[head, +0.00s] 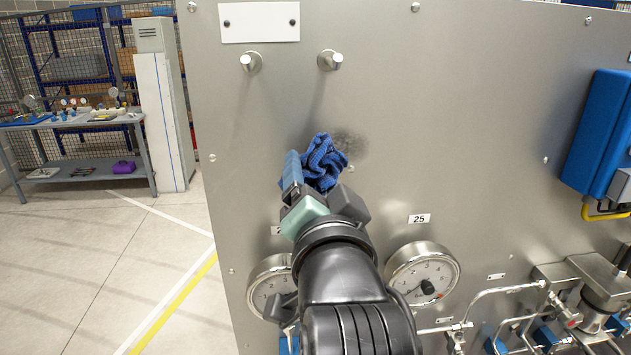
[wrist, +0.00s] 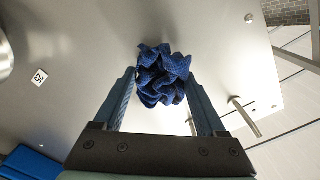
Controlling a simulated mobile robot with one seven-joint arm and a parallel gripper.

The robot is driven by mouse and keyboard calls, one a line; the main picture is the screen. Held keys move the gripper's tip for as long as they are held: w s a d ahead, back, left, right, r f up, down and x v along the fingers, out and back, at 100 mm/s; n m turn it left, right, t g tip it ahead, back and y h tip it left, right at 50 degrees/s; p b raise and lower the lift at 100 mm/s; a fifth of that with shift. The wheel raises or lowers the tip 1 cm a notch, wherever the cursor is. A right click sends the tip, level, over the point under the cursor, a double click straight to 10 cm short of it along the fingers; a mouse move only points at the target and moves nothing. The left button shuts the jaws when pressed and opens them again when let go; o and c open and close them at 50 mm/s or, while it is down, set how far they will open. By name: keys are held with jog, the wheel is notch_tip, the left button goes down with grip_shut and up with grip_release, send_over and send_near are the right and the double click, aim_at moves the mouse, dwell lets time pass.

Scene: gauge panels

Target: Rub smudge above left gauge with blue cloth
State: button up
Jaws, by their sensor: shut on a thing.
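My gripper (head: 306,181) is shut on a crumpled blue cloth (head: 325,163) in front of the metal panel. In the wrist view the cloth (wrist: 163,76) bunches between the tips of both fingers (wrist: 160,100). A dark grey smudge (head: 352,145) shows on the panel just right of and above the cloth. Part of it may be hidden behind the cloth. I cannot tell whether the cloth touches the panel. The left gauge (head: 267,283) is below, partly covered by my arm.
A second gauge (head: 421,271) under a label "25" (head: 419,218) is right of my arm. Two pegs (head: 331,60) stick out above, under a blank plate (head: 259,22). A blue box (head: 599,136) and pipes are at the right. The panel between smudge and box is bare.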

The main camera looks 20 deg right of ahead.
aim_at(361, 159)
jog(key=shift+x, duration=1)
dwell(0.3)
jog(key=shift+s+d+p, duration=0.15)
jog(key=shift+s+d, duration=0.25)
jog(key=shift+d, duration=0.85)
jog(key=shift+s+d+p, duration=0.15)
jog(key=shift+s+d, duration=0.2)
jog(key=shift+d, duration=0.95)
jog(key=shift+s+d+p, duration=0.15)
jog(key=shift+s+d, duration=0.25)
jog(key=shift+d, duration=0.85)
jog(key=shift+w+d, duration=0.1)
jog(key=shift+r, duration=0.15)
jog(key=shift+w+a, duration=0.2)
jog(key=shift+a, duration=0.3)
jog(key=shift+w+a+p, duration=0.2)
jog(key=shift+w+a, duration=0.1)
jog(key=shift+a, duration=0.9)
jog(key=shift+w+a+p, duration=0.15)
jog(key=shift+w+a, duration=0.15)
jog(key=shift+a, duration=0.85)
jog(key=shift+w+a+p, duration=0.2)
jog(key=shift+w+a, duration=0.1)
jog(key=shift+a, duration=0.9)
